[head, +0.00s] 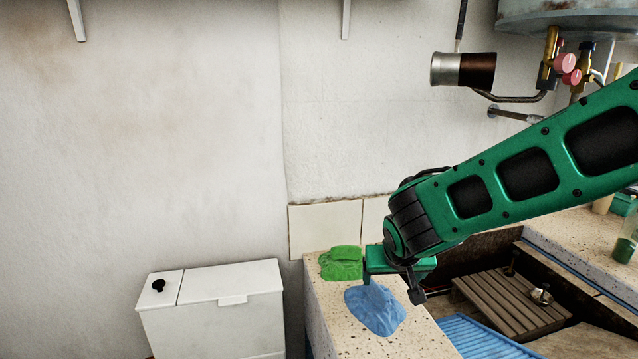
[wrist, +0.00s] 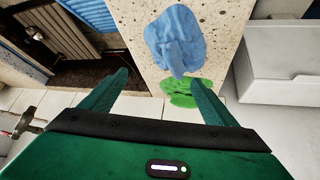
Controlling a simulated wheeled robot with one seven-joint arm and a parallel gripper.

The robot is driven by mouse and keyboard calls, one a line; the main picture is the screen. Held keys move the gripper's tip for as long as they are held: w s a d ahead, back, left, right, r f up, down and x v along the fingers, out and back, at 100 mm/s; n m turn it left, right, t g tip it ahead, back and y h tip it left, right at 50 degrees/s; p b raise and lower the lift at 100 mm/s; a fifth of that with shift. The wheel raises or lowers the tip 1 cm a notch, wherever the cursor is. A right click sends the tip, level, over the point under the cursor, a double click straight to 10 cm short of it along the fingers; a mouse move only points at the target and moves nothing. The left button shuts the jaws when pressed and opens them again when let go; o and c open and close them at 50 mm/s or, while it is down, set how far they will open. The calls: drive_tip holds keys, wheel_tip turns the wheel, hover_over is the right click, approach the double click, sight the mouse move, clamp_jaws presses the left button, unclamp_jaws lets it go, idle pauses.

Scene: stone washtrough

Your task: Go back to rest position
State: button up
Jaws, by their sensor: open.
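My gripper (wrist: 162,90) is open, with its two green fingers spread apart and nothing between them that it touches as far as the wrist view shows. In the head view my gripper (head: 392,278) is over the speckled stone counter, close to two crumpled cloths. A blue cloth (head: 375,310) lies on the counter nearer the front, and it also shows in the wrist view (wrist: 176,40). A green cloth (head: 341,263) lies behind it near the wall tiles; in the wrist view it (wrist: 180,92) is partly hidden by a finger. My green arm reaches in from the right.
A white lidded bin (head: 215,300) stands left of the counter (head: 335,335). Right of the gripper is a sunken trough with a wooden slatted rack (head: 510,300) and a blue ribbed tray (head: 487,338). Pipes and red-handled valves (head: 565,63) hang at upper right.

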drive_tip(key=s+d+r+m+g, duration=0.1)
drive_tip(key=s+d+m+g, duration=0.2)
drive_tip(key=s+d, duration=0.9)
drive_tip(key=s+d+r+m+g+y, duration=0.1)
drive_tip(key=s+d+m+g, duration=0.2)
drive_tip(key=s+d, duration=0.9)
drive_tip(key=s, duration=0.7)
drive_tip(key=shift+s+d+r+g, duration=0.15)
drive_tip(key=shift+s+r+g, duration=0.15)
drive_tip(key=shift+s+g, duration=0.1)
